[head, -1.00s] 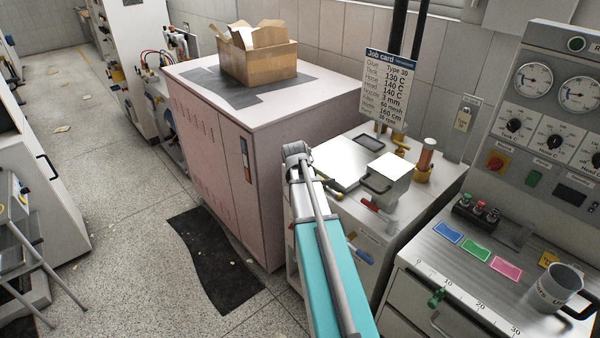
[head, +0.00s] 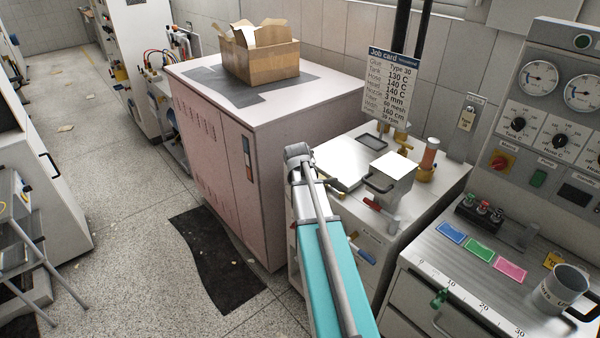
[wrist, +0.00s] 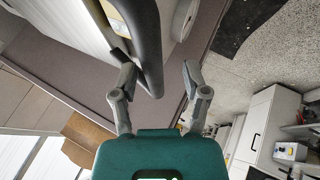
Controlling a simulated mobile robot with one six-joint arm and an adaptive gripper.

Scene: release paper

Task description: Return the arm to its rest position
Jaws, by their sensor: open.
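My arm reaches up from the bottom middle of the head view, a teal link with a grey rod, and ends beside the pink cabinet (head: 222,165). My gripper is not clearly visible in the head view. In the wrist view my gripper (wrist: 158,80) shows two grey fingers spread apart with nothing held between them. A thick dark curved bar passes close to the left finger; I cannot tell whether they touch.
A white-topped unit with a lidded box (head: 388,178) stands right of my arm. A job card (head: 390,85) stands behind it. A cardboard box (head: 260,55) sits on the cabinet. A mug (head: 562,290) stands on the right bench. A black mat (head: 218,258) lies on the open floor.

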